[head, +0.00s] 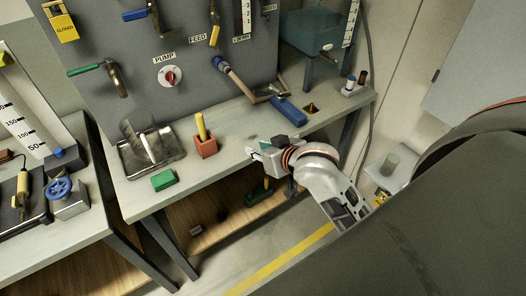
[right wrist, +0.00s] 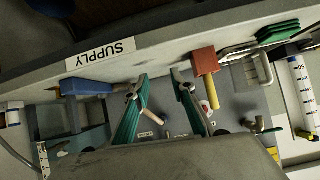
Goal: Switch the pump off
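The pump switch (head: 171,77) is a small red knob on a white round plate, under the PUMP label (head: 164,58) on the grey upright panel (head: 130,50). Its setting is too small to read. My right gripper (head: 259,153) is at the front edge of the bench, well below and right of the switch, not touching it. In the right wrist view its two green-padded fingers (right wrist: 162,98) are spread apart with nothing held between them. My left gripper is not in view.
On the bench (head: 232,128) stand a red block with a yellow handle (head: 205,145), a green block (head: 163,180), a metal tray (head: 135,162) and a blue block (head: 289,110). A blue-ended pipe (head: 236,80) and a green-handled tap (head: 88,69) project from the panel.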

